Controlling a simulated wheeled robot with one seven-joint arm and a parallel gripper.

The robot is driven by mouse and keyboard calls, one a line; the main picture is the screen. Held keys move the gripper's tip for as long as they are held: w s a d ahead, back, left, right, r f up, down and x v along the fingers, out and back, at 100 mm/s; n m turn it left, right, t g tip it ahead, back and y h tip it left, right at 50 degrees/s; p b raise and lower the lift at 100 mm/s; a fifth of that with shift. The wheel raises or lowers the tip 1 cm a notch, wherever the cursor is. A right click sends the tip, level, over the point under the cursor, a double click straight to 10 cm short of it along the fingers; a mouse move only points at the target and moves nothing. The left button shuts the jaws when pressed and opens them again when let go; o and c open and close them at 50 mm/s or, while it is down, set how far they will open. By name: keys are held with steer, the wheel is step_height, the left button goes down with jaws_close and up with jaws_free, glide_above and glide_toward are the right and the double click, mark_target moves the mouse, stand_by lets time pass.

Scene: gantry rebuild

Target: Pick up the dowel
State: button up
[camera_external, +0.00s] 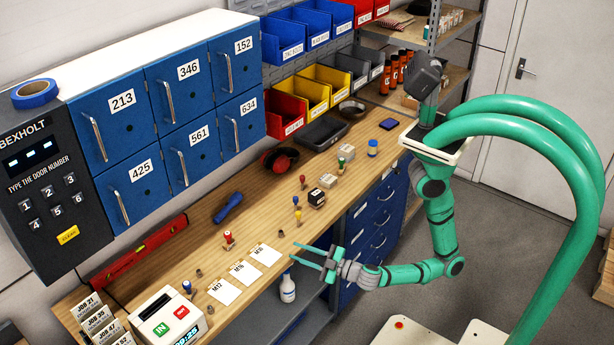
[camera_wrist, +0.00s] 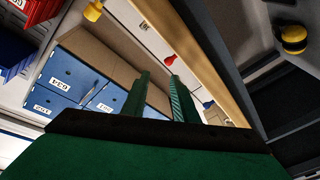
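I cannot tell for sure which thing is the dowel. Several short, dark metal pieces stand on the wooden bench (camera_external: 255,215); one (camera_external: 198,273) is left of the cards, one (camera_external: 210,309) near the white time clock, and one (camera_external: 281,233) right of the cards. They are too small to name. My gripper (camera_external: 296,253) is at the bench's front edge, right of the cards, with its green fingers apart and nothing visible between them. In the wrist view my gripper (camera_wrist: 158,98) also shows two separated fingers, with no object held.
Three white cards (camera_external: 244,272) lie near the bench's front edge. A white spray bottle (camera_external: 287,287) is below it. Knobbed stamps (camera_external: 228,239), a blue tool (camera_external: 228,207), a red level (camera_external: 135,252) and ear defenders (camera_external: 279,160) are on the bench. Blue lockers (camera_external: 160,110) stand behind.

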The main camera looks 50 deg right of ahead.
mark_target(299, 216)
steer(key=w+d+r+m+h, duration=0.1)
steer(key=d+m+h, duration=0.2)
steer(key=m, duration=0.1)
steer(key=w+d+r+m+h, duration=0.1)
steer(key=w+d+m+h, duration=0.1)
steer(key=d+m+h, duration=0.1)
steer(key=w+d+m+g+h, duration=0.1)
steer(key=d+m+h, duration=0.2)
steer(key=m, duration=0.3)
steer(key=shift+w+d+r+m, duration=0.15)
steer(key=shift+d+r+m, duration=0.05)
steer(key=shift+d, duration=0.2)
steer(key=shift+w+d+r+m, duration=0.15)
steer(key=shift+d+r+m, duration=0.05)
steer(key=shift+d, duration=0.2)
steer(key=x, duration=1)
steer(key=shift+w+d+r, duration=0.1)
steer(key=shift+w+d, duration=0.15)
steer(key=shift+d, duration=0.2)
jaws_close()
